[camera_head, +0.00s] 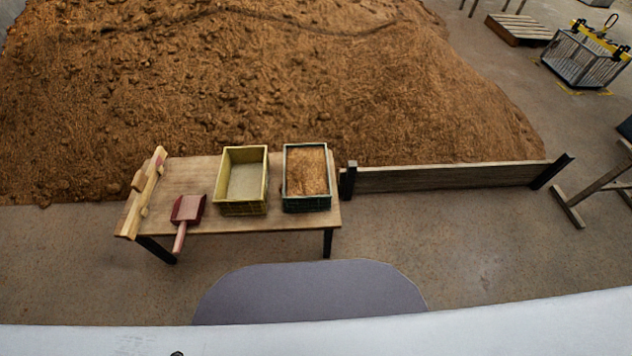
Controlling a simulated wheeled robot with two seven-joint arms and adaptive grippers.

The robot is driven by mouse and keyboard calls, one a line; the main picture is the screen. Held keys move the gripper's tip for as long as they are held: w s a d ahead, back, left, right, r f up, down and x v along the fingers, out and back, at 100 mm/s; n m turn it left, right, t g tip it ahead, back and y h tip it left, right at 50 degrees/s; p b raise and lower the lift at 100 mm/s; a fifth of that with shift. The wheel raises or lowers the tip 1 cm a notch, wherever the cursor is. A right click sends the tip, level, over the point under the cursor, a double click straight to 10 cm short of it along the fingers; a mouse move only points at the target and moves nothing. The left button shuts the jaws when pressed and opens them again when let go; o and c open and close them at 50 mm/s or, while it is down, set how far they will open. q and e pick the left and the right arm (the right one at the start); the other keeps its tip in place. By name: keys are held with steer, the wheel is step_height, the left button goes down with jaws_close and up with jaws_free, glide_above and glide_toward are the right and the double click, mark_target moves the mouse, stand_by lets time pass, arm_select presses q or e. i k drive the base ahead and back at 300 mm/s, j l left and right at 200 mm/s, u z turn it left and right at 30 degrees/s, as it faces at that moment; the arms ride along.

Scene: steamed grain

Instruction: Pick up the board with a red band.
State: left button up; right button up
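A long pale wooden board (146,200) lies along the left end of the wooden table (185,165). A reddish patch shows near its far end, and small wooden blocks stick out at its sides. It is too small to tell whether the patch runs all the way round. Neither of my grippers is in view, and nothing is touching the board.
A red scoop (187,209) lies right of the board, its handle past the table's front edge. A yellow crate (243,208) and a dark green crate with brown grain (307,175) stand further right. A grain heap (250,80) lies behind; a low barrier (450,178) stands right.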

mark_target(144, 184)
steer(key=u, duration=1.45)
